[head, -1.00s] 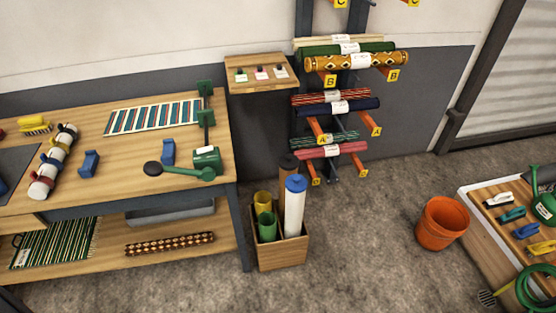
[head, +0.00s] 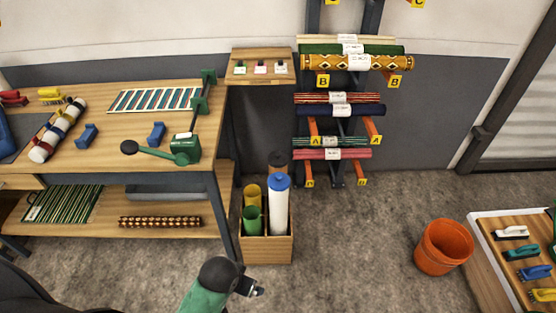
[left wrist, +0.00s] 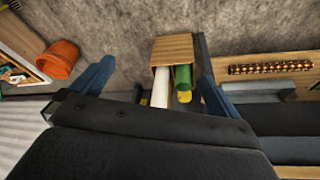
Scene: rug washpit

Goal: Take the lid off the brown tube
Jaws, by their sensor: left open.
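The brown tube (head: 278,171) stands at the back of a wooden crate (head: 266,251), mostly hidden behind a white tube (head: 279,212) with a blue lid. Its dark brown lid (head: 278,157) is on its top end. In the left wrist view I make out the crate (left wrist: 174,48), the white tube (left wrist: 160,88) and a green tube (left wrist: 182,77), but cannot make out the brown tube. My left gripper (left wrist: 157,72) is open and empty, its blue fingers apart with the crate between them in the picture. In the head view my left arm is at the bottom, in front of the crate.
A yellow tube (head: 253,194) and the green tube share the crate. A workbench (head: 190,87) stands left, a small shelf (head: 263,79) and a rack of rolled rugs (head: 340,110) behind. An orange bucket (head: 443,247) is right. The floor between is clear.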

